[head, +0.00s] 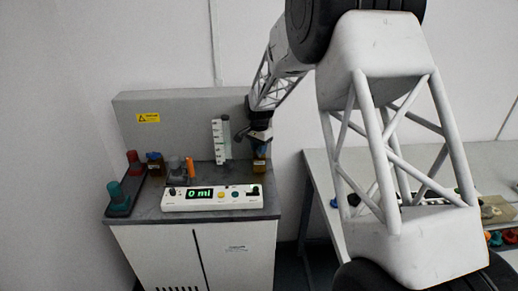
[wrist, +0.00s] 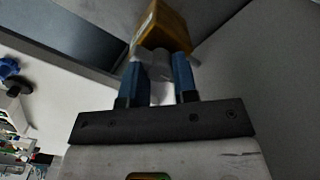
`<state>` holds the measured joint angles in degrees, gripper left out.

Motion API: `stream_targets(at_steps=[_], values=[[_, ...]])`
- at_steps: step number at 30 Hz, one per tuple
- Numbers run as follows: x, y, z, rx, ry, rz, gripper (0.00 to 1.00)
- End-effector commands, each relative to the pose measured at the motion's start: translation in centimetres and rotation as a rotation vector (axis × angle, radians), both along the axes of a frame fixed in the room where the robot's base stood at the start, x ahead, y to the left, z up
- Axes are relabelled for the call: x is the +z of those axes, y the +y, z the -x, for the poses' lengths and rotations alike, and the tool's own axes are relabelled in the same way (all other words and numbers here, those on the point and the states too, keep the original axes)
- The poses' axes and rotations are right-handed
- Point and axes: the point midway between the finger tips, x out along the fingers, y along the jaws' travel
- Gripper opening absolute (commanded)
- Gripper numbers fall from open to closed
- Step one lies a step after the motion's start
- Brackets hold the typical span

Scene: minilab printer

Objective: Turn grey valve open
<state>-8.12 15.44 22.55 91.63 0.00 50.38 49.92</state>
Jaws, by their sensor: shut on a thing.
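My gripper (wrist: 156,82) is shut on a pale grey piece (wrist: 155,62), with one blue finger on each side of it. The piece meets an amber bottle-like container (wrist: 163,27) just beyond the fingertips. I cannot tell whether this piece is the grey valve or a cap. In the head view my gripper (head: 261,137) is at the right end of the bench unit, directly above the amber container (head: 260,159). A grey knob-like part (head: 175,165) stands farther left on the unit, apart from my gripper; it is too small to identify.
A control box (head: 212,197) reading "0 ml" lies along the unit's front. Red (head: 134,163) and teal (head: 116,193) parts stand at the left, beside another amber bottle (head: 155,162). A white graduated strip (head: 219,140) stands upright behind. Another table (head: 325,190) is at the right.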

Motion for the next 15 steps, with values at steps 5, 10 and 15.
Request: stream_targets(at_steps=[5,10,15], values=[[0.05,0.04,0.04,-0.054,0.000,0.000,0.03],[0.04,0.04,0.04,-0.072,0.001,-0.001,0.03],[0.04,0.03,0.04,-0.072,0.000,0.000,0.03]])
